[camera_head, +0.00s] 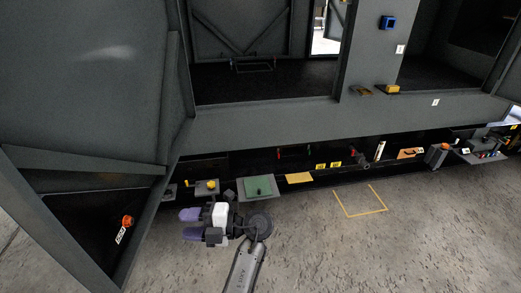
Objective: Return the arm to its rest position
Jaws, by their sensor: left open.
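My left gripper (184,224) shows in the head view at the lower middle left. Its two purple fingers point left and stand apart, with nothing visible between them. My left arm (245,268) reaches up to it from the bottom edge. The gripper appears over the concrete floor, in front of the low dark ledge of the enclosure. My right gripper is not in view.
The grey enclosure (265,118) fills the upper part, with an open door panel (95,70) at left. Along its lower ledge are a green plate (258,187), a yellow plate (299,178) and several small parts. A yellow outline (361,212) marks clear floor at right.

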